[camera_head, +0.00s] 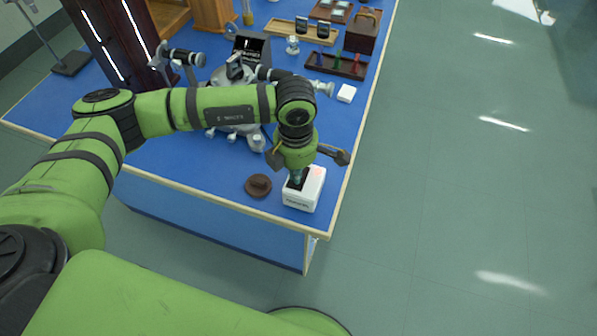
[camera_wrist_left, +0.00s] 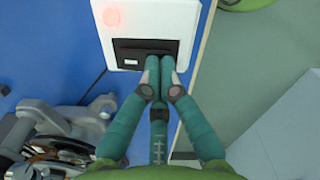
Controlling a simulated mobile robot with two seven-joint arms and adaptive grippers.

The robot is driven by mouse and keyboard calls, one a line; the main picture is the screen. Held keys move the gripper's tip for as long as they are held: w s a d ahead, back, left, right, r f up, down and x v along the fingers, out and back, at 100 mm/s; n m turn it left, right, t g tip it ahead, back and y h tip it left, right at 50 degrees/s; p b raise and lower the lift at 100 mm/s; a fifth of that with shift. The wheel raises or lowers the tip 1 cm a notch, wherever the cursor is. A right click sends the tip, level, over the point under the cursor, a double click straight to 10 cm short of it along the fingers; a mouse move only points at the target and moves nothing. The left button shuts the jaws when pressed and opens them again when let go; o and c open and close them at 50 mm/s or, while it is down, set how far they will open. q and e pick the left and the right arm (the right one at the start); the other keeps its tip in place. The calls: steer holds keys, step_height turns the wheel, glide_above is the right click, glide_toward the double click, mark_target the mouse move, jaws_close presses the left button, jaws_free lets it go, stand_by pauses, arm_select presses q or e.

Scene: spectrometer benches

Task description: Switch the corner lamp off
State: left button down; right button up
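A white box (camera_head: 301,199) stands near the front right corner of the blue bench, under my left gripper (camera_head: 297,180). Its top carries a black switch panel (camera_wrist_left: 138,50) and a glowing reddish spot (camera_wrist_left: 111,17). In the left wrist view, my left gripper (camera_wrist_left: 159,66) has its two teal fingertips together, with nothing seen between them. They overlap the edge of the switch panel; I cannot tell whether they touch it. A dark stand (camera_head: 72,62) with a thin pole stands at the far left; its top is cut off, so I cannot tell whether it is the lamp. My right gripper is not in view.
A brown round object (camera_head: 257,186) lies left of the white box. A grey spectrometer (camera_head: 255,137) stands behind my left arm. A dark tray (camera_head: 336,65) with coloured pieces and a small white block (camera_head: 346,93) are farther back. The floor (camera_head: 450,200) at right is clear.

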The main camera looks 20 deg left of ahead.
arm_select(q)
steer(key=shift+f, duration=0.25)
steer(key=shift+s+r, duration=0.1)
steer(key=shift+r, duration=0.05)
steer(key=shift+w+r+p, duration=0.2)
steer(key=shift+r+p, duration=0.25)
steer(key=shift+r, duration=0.45)
steer(key=shift+s+r+p, duration=0.1)
steer(key=shift+r+p, duration=1)
steer(key=shift+r, duration=1.45)
